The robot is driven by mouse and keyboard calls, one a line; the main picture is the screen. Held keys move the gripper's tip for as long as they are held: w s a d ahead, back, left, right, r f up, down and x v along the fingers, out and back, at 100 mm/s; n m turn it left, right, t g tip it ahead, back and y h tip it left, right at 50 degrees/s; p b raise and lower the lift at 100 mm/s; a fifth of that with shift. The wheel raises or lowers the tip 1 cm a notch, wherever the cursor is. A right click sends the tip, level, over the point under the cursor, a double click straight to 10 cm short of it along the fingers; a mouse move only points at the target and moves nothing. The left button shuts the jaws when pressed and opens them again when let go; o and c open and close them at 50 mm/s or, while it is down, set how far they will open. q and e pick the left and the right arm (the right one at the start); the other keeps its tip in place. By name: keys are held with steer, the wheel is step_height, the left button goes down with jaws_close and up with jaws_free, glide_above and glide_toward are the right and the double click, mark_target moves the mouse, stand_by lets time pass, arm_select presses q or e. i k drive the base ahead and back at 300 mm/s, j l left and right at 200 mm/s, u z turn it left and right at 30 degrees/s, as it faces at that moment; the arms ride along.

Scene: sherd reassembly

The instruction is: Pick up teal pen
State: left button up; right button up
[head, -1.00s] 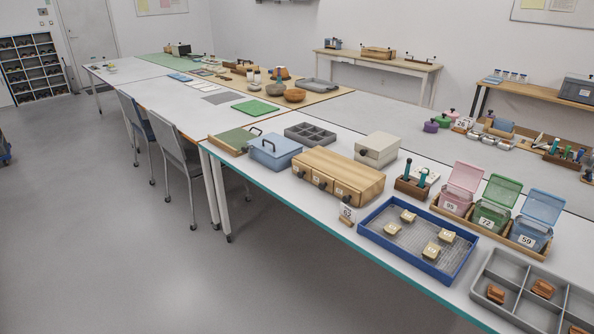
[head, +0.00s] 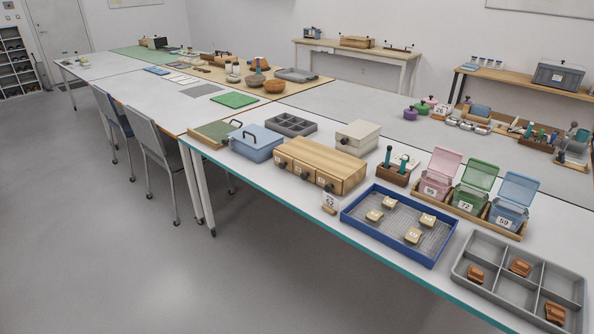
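A small dark wooden holder (head: 393,176) stands on the near white table, between the light wooden drawer box and the pink bin. Two upright teal pen-like sticks rise from it, a left one (head: 387,155) and a right one (head: 403,164). I cannot tell from here which is the teal pen. A small white item with dark spots lies just behind the holder. Neither of my grippers is in the head view.
A blue tray (head: 350,222) with several cream pieces and a grey divided tray (head: 462,268) with orange-brown sherds lie near the front edge. Pink, green and blue lidded bins (head: 508,215) stand right of the holder. A wooden drawer box (head: 350,165) stands left. Floor is clear at front left.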

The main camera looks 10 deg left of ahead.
mark_target(403, 158)
steer(key=i+l+z, duration=0.1)
steer(key=i+l, duration=0.2)
steer(key=l, duration=0.2)
steer(key=i+l, duration=0.3)
steer(key=l, duration=0.15)
steer(key=z, duration=0.05)
